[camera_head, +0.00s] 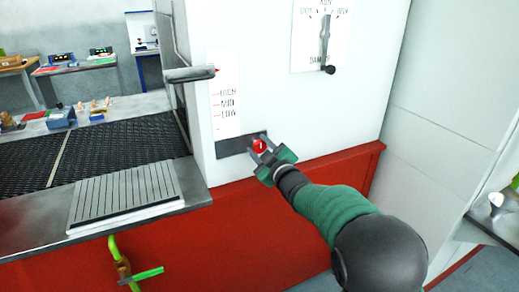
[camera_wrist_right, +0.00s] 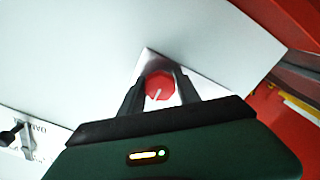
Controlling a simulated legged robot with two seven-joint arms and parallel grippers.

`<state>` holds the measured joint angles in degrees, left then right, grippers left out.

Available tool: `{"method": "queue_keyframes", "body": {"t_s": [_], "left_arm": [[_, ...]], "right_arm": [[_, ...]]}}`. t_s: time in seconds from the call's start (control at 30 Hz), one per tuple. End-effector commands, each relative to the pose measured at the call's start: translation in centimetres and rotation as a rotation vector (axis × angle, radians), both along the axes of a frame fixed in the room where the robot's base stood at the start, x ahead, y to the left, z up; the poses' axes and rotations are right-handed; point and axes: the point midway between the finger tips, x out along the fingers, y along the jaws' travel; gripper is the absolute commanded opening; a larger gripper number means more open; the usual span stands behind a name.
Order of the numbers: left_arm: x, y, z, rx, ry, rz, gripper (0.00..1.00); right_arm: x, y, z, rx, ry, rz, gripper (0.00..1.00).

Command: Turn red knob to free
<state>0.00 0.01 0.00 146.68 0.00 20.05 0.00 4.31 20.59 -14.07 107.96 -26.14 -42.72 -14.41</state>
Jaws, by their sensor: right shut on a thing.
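The red knob (camera_head: 260,146) sits on a dark plate (camera_head: 232,144) low on the white machine panel. In the right wrist view the knob (camera_wrist_right: 159,86) shows a white pointer line on its face, tilted a little off vertical in that picture. My right gripper (camera_head: 263,150) is at the knob, with one finger on each side of it. In the right wrist view the two dark fingers (camera_wrist_right: 159,92) are closed on the knob's sides. Any label around the knob is too small or hidden to read. My left gripper is not visible in either view.
A damper dial plate (camera_head: 322,35) with a black-tipped lever is at upper right. A dark mesh belt (camera_head: 115,150) and a ribbed plate (camera_head: 125,193) lie left. A green-handled valve (camera_head: 123,265) is below.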

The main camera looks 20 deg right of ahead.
Motion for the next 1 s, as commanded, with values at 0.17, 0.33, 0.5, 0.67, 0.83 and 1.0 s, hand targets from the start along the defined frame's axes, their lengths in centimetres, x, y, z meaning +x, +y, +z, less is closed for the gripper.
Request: {"method": "queue_keyframes", "body": {"t_s": [0.17,0.33,0.5,0.67,0.83,1.0], "left_arm": [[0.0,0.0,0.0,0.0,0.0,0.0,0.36],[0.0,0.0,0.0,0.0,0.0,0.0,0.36],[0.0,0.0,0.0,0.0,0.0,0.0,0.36],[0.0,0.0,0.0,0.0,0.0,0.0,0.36],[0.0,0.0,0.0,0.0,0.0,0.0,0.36],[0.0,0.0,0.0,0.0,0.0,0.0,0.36]], "right_arm": [[0.0,0.1,-0.7,-0.002,0.014,0.0,0.0],[0.0,0.1,-0.7,-0.001,0.013,0.001,0.44],[0.0,0.1,-0.4,-0.001,0.008,0.001,0.61],[0.0,0.0,-0.3,0.0,0.006,0.001,0.61],[-0.6,0.0,-0.2,0.0,0.004,0.0,0.61],[-4.1,0.0,0.0,0.001,0.002,0.0,0.61]]}}
